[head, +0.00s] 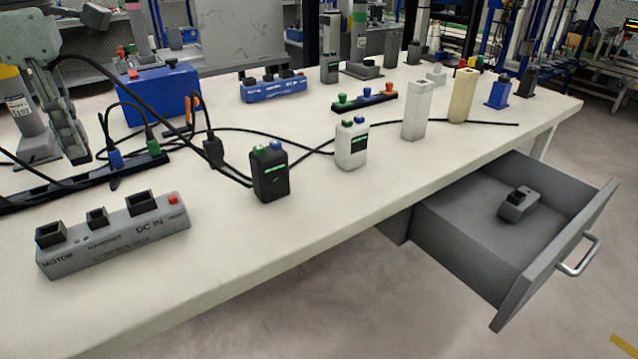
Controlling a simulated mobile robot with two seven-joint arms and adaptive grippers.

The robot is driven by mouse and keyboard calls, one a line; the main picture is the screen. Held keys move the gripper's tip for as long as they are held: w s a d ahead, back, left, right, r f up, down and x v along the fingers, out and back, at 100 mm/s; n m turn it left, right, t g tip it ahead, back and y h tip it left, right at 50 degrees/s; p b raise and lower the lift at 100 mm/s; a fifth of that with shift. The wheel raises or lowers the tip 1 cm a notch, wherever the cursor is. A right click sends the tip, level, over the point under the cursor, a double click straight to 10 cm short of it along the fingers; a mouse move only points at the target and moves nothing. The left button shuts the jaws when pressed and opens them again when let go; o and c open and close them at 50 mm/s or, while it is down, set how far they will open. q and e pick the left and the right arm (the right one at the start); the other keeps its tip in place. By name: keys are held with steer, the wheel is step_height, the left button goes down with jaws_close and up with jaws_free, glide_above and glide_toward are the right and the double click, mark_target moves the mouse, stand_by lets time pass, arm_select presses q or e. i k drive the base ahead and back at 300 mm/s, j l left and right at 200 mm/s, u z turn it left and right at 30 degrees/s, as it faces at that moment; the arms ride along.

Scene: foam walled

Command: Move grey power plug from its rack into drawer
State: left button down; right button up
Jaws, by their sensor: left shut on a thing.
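My left gripper (74,150) comes down from the upper left, over the table's left end. It is shut on what looks like the grey power plug, mostly hidden by the fingers. A black cable runs from beside the gripper down to the table. Just below and right of the gripper is a dark plug rack (70,182), holding a blue plug (115,157) and a green plug (152,146). My right gripper is out of view.
A grey connector box (115,240) lies at the table's front left. A black bottle (270,180), a white bottle (351,148) and several upright blocks stand toward the right. Cables cross the table's middle.

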mark_target(481, 238)
steer(key=i+l+z, duration=0.1)
steer(key=l, duration=0.7)
steer(key=i+l+z, duration=0.15)
steer(key=l, duration=0.25)
steer(key=i+l+z, duration=0.1)
steer(key=l, duration=0.25)
steer(key=i+l, duration=0.15)
steer(key=l, duration=0.25)
steer(key=i+l+z, duration=0.15)
steer(key=l, duration=0.2)
